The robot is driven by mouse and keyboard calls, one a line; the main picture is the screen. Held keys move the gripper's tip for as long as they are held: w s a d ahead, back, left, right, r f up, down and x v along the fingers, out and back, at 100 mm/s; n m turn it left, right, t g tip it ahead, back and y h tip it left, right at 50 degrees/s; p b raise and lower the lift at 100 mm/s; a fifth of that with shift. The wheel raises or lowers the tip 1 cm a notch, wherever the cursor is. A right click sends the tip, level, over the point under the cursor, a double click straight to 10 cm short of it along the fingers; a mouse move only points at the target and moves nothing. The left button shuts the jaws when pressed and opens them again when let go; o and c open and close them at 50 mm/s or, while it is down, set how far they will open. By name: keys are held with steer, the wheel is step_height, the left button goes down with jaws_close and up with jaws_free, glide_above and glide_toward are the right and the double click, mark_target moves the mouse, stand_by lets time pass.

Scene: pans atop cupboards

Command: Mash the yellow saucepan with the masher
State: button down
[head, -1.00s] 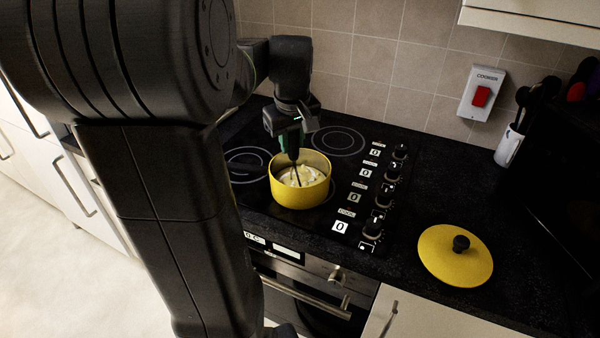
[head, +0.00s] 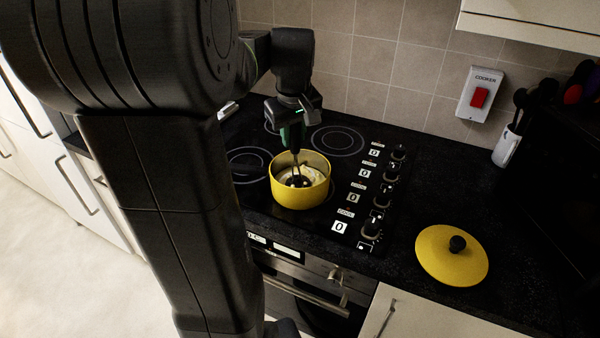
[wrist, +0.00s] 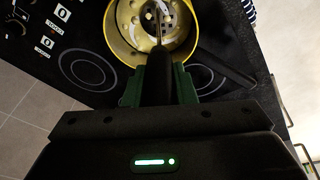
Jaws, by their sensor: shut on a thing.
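The yellow saucepan (head: 300,192) stands open on the black hob, with pale food inside it. It also shows at the top of the wrist view (wrist: 113,38). My gripper (head: 292,138) is above the saucepan and shut on the masher's dark handle (wrist: 157,78). The masher (head: 297,180) points down into the saucepan, and its head is at the pale food. I cannot tell how deep the head is pressed in. In the wrist view the green fingers sit on both sides of the handle.
The yellow lid (head: 440,262) with a black knob lies on the worktop at the right. A row of hob knobs (head: 372,228) runs right of the saucepan. A utensil pot (head: 507,147) stands at the far right. A tiled wall is behind.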

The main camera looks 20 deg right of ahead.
steer(key=d, duration=0.1)
steer(key=w+d+p, duration=0.1)
steer(key=d, duration=0.1)
steer(key=shift+w+d, duration=0.1)
steer(key=shift+f, duration=0.15)
stand_by(0.4)
steer(key=shift+s+b+x, duration=0.2)
steer(key=shift+b+x, duration=0.5)
steer(key=shift+x, duration=0.2)
steer(key=shift+w+p+v, duration=0.25)
steer(key=shift+p+v, duration=0.7)
steer(key=shift+v, duration=0.1)
